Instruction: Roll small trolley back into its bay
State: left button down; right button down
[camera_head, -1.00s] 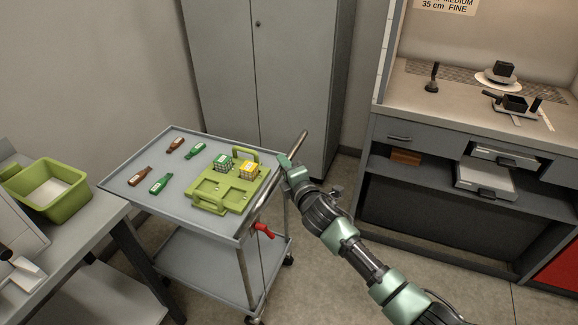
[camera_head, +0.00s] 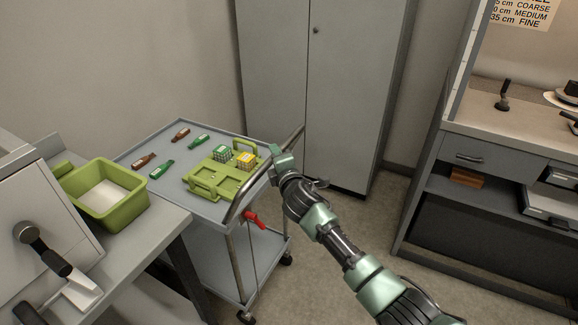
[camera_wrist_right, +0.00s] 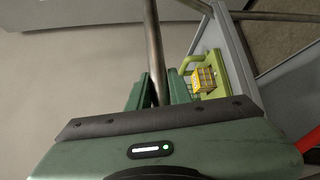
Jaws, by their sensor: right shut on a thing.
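The small grey trolley (camera_head: 190,210) stands left of centre in the head view, between the bench and the grey cabinet. Its metal push handle (camera_head: 243,197) runs along its right side. My right gripper (camera_head: 277,158) is shut on this handle. In the right wrist view the handle bar (camera_wrist_right: 153,50) passes between the fingers (camera_wrist_right: 160,92). On the trolley's top lie a green carrier tray (camera_head: 205,190) with a green lattice cube (camera_head: 221,153) and a yellow lattice cube (camera_head: 246,160), and several brown and green bottles (camera_head: 162,170). My left gripper is not in view.
A grey cabinet (camera_head: 340,90) stands behind the trolley. A bench (camera_head: 150,225) with a green bin (camera_head: 105,195) stands close at the left. A workbench (camera_head: 480,135) with shelves is at right. Floor (camera_head: 370,230) is clear between trolley and workbench. A red lever (camera_head: 254,219) hangs below the handle.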

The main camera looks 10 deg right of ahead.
aim_at(271, 161)
jog(key=shift+w+a+r+b, duration=0.1)
jog(key=shift+w+a+b, duration=0.2)
jog(key=shift+a, duration=0.25)
jog(key=shift+w+a+r+b, duration=0.1)
jog(key=shift+w+a+b, duration=0.05)
jog(key=shift+w+a, duration=0.3)
jog(key=c, duration=1.5)
grip_release()
jog(key=shift+a, duration=0.1)
jog(key=shift+o, duration=1)
jog(key=shift+w+a+f, duration=0.1)
jog(key=shift+a+f, duration=0.05)
jog(key=shift+p+v, duration=0.6)
jog(key=shift+v, duration=3.35)
